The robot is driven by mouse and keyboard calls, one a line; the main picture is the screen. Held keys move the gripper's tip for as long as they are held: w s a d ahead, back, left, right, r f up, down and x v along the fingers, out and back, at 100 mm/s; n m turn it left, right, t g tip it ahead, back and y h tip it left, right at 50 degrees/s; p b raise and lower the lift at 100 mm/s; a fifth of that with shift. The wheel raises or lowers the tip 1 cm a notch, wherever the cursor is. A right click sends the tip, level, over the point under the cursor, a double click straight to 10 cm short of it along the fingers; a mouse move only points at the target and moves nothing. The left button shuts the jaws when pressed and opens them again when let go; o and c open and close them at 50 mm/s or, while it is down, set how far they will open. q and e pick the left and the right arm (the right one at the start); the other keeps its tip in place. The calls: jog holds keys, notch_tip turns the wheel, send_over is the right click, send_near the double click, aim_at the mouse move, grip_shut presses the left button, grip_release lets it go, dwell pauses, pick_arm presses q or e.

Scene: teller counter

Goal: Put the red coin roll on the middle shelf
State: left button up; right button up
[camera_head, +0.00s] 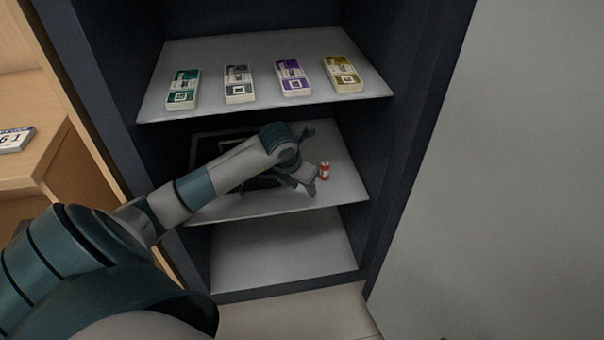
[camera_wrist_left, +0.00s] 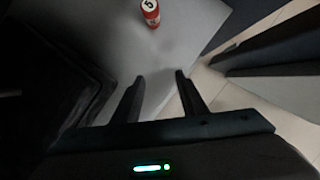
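The red coin roll (camera_head: 325,171) stands upright on the middle shelf (camera_head: 345,187) of the cabinet, toward its right side. In the left wrist view the red roll (camera_wrist_left: 150,12) shows a white top with a dark "5". My left gripper (camera_head: 312,160) reaches over the middle shelf, just left of the roll. Its two fingers (camera_wrist_left: 158,85) are spread with nothing between them, and the roll stands apart beyond the fingertips. My right gripper is in neither view.
A dark tray or box (camera_head: 207,147) sits at the left of the middle shelf, partly hidden by my arm. The top shelf (camera_head: 210,55) holds several banknote bundles. The bottom shelf (camera_head: 285,255) looks empty. A grey door panel (camera_head: 500,180) stands at right.

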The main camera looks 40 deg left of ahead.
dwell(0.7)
pick_arm(q)
jog(key=s+d+f+m+h, duration=0.1)
jog(key=s+d+h, duration=0.35)
jog(key=d, duration=0.75)
jog(key=s+d+m+h, duration=0.1)
jog(key=s+d+h, duration=0.35)
jog(key=d, duration=0.75)
jog(key=s+d+r+n+h, duration=0.2)
jog(key=s+d+r+h, duration=0.25)
jog(key=d, duration=0.35)
notch_tip(320, 180, up, 12)
jog(key=s+d+r+n+t+h, duration=0.1)
jog(key=s+d+n+t+h, duration=0.15)
jog(key=n+t, duration=1)
jog(key=s+a+f+n+g+y, duration=0.1)
jog(key=s+f+n+y, duration=0.2)
jog(key=f+n+y, duration=0.6)
jog(key=f+n, duration=0.2)
jog(key=n, duration=0.8)
jog(key=shift+s+a+n+g+y, duration=0.2)
jog(key=shift+a+n+g+y, duration=0.1)
jog(key=shift+a+n+g, duration=0.1)
